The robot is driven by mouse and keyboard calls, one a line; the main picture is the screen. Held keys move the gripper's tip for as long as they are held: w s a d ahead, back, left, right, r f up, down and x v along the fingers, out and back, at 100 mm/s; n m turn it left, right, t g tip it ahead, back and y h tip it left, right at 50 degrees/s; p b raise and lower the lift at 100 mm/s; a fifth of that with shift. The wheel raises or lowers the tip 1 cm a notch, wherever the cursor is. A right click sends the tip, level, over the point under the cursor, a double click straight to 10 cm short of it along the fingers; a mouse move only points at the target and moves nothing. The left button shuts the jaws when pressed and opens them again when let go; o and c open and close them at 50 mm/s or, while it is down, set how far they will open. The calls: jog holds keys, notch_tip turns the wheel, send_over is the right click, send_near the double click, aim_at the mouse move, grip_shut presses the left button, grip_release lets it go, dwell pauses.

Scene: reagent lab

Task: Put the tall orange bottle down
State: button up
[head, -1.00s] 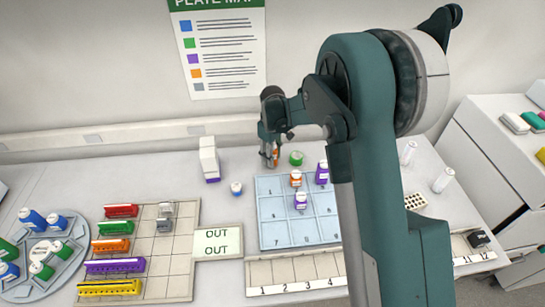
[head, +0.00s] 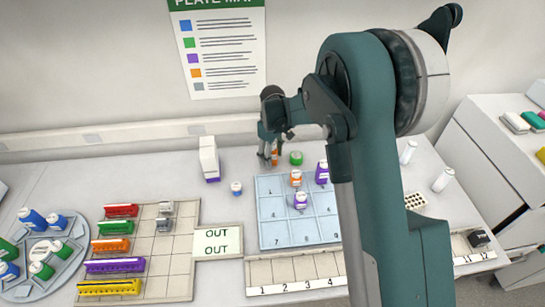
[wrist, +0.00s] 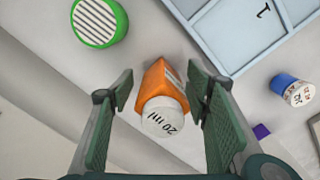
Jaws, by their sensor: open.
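The tall orange bottle (wrist: 155,88) stands upright on the bench between my gripper's fingers in the wrist view, its white cap marked "20 ml". In the head view the orange bottle (head: 274,157) is partly hidden by my gripper (head: 270,158), behind the back edge of the blue numbered tray (head: 280,228). My gripper (wrist: 160,120) is open, with a gap visible on the left finger's side; the right finger is close to the bottle, and I cannot tell whether it touches.
A green-capped item (head: 296,158) stands just right of the orange bottle. A small blue bottle (head: 236,188) and a white box stack (head: 209,157) stand to the left. A shorter orange bottle (head: 296,178) and purple bottles (head: 300,200) are on or beside the tray.

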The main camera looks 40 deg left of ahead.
aim_at(274, 144)
notch_tip(274, 144, up, 12)
jog(key=shift+r, duration=0.1)
dwell(0.5)
dwell(0.5)
jog(key=shift+d, duration=0.1)
dwell(0.4)
